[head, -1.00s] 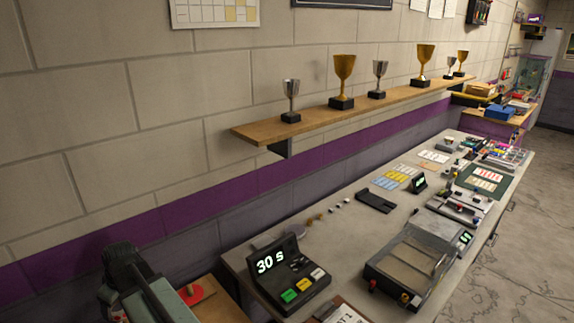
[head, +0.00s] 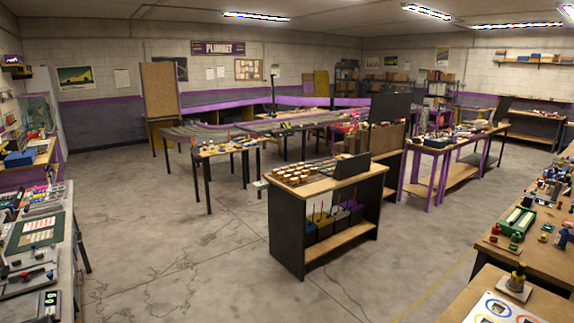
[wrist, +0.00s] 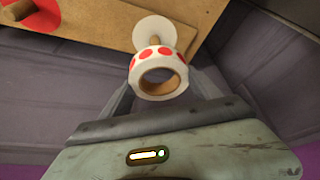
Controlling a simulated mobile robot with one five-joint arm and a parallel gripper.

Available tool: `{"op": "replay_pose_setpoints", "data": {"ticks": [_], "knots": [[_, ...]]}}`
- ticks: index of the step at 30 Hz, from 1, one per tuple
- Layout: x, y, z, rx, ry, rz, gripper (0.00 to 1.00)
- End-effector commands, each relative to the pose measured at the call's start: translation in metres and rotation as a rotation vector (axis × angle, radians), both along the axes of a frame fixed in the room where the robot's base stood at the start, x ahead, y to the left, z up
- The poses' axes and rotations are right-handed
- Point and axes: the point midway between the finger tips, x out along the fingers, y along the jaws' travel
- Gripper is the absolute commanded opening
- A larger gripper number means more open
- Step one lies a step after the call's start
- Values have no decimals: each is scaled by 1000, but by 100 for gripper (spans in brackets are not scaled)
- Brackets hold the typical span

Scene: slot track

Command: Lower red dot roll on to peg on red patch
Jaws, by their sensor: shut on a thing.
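In the wrist view, the red dot roll (wrist: 158,72) is a white ring with red dots and a brown core. My gripper (wrist: 160,88) is shut on it, one finger on each side. A wooden board (wrist: 95,28) lies beyond the roll. On it, a red patch (wrist: 38,18) with a wooden peg (wrist: 18,11) is at the upper left, partly cut off by the frame. A white round patch (wrist: 153,30) with a wooden peg (wrist: 183,43) is just past the roll. The roll is apart from the red patch's peg. The head view shows neither gripper nor roll.
In the head view, a dark-sided cart with a wooden top (head: 325,180) stands mid-room. A bench with a green mat (head: 35,230) is at left, and a wooden bench (head: 530,235) at right.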

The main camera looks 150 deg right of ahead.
Motion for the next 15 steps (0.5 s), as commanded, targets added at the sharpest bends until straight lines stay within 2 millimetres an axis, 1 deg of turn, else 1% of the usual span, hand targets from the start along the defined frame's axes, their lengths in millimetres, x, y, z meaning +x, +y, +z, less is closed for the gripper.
{"op": "replay_pose_setpoints", "data": {"ticks": [8, 11, 15], "knots": [[0, 0, 0, 1, 0, 27, 31], [-2, 2, 0, 1, 0, 95, 31], [-1, 8, 0, 0, 1, 235, 31]]}}
